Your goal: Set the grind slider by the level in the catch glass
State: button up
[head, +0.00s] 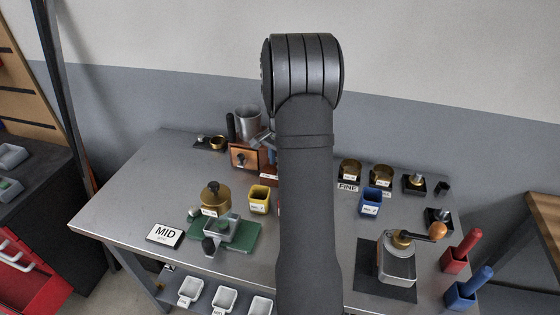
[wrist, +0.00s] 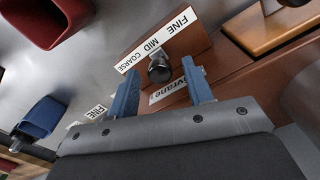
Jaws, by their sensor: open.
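In the wrist view a brown slider block carries a white label strip (wrist: 158,42) reading FINE, MID and COARSE. A dark round knob (wrist: 159,69) sits beside the strip, nearest the word MID. My gripper (wrist: 161,68) is open, its two blue fingers on either side of the knob in the picture. I cannot tell whether they touch it. In the head view my arm covers the gripper and most of the brown grinder (head: 243,156). A grey cylindrical vessel (head: 247,122) stands at the grinder; I cannot make out a catch glass or its level.
A MID card (head: 164,236) lies at the table's front left. A brass pot (head: 215,199) is over a green base, with a yellow cup (head: 260,199) nearby. A blue cup (head: 370,201) and a device with an orange knob (head: 397,262) stand right. The front left corner is clear.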

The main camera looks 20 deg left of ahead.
grip_shut()
jog(key=shift+a, duration=2.25)
grip_release()
jog(key=shift+a, duration=0.1)
jog(key=shift+r, duration=0.5)
notch_tip(320, 180, up, 16)
jog(key=shift+r, duration=0.25)
